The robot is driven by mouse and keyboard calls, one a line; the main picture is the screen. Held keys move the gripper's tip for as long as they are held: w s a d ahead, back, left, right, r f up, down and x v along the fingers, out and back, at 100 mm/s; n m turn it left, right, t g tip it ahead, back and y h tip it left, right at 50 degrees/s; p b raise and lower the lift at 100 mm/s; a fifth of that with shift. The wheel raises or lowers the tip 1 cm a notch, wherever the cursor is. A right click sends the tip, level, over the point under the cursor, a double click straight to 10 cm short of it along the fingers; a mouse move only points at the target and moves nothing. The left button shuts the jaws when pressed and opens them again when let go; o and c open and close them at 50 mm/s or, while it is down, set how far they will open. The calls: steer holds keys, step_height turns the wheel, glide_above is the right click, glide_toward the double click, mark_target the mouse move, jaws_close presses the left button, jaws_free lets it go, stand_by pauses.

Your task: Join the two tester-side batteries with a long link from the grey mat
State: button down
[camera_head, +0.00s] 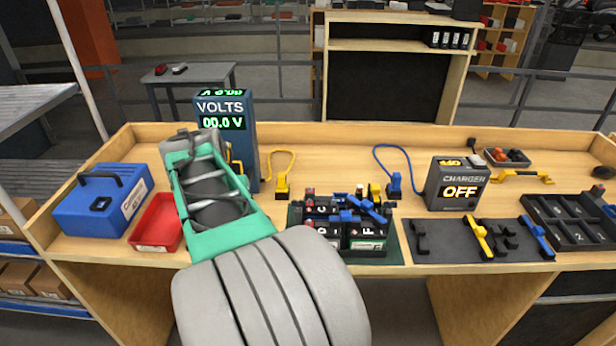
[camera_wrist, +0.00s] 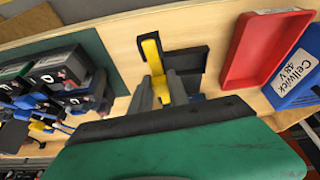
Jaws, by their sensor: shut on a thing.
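My gripper (camera_wrist: 162,86) is shut on a yellow-and-black piece (camera_wrist: 151,52) that looks like a link, above bare wood between the batteries and the red tray. My forearm hides it in the head view. Several dark batteries (camera_head: 367,246) stand close together on a green mat (camera_head: 393,252), with blue and yellow parts on top; they show at the left of the wrist view (camera_wrist: 65,72). I cannot tell exactly which terminals are joined. The tester (camera_head: 243,150) reads 00.0 V. The grey mat (camera_head: 450,249) holds a yellow link (camera_head: 478,236), a blue link (camera_head: 537,237) and black pieces (camera_head: 420,237).
A red tray (camera_head: 157,223) and a blue case (camera_head: 104,203) stand left. A yellow plug (camera_head: 282,186) and a blue plug (camera_head: 395,185) stand behind the batteries. The charger (camera_head: 457,183) reads OFF. A black divided tray (camera_head: 570,222) is at the right.

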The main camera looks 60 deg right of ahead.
steer(key=s+d+r+m+g+p, duration=0.1)
steer(key=s+d+r+m+g, duration=0.1)
steer(key=s+d+m, duration=0.4)
steer(key=s+d+r+m+g+p, duration=0.1)
steer(key=s+d+r+m, duration=0.2)
steer(key=s+d, duration=0.65)
steer(key=f+b, duration=0.2)
steer(key=f, duration=0.1)
steer(key=a+f+b, duration=0.1)
steer(key=b, duration=0.1)
steer(key=shift+s+f, duration=0.3)
steer(key=shift+f, duration=0.1)
steer(key=shift+w+a, duration=0.1)
steer(key=shift+a, duration=0.1)
steer(key=shift+f+b, duration=1)
steer(key=shift+f, duration=0.15)
steer(key=c, duration=1.2)
jaws_free()
steer(key=v, duration=0.8)
steer(key=shift+a+f, duration=0.1)
steer(key=shift+a, duration=0.05)
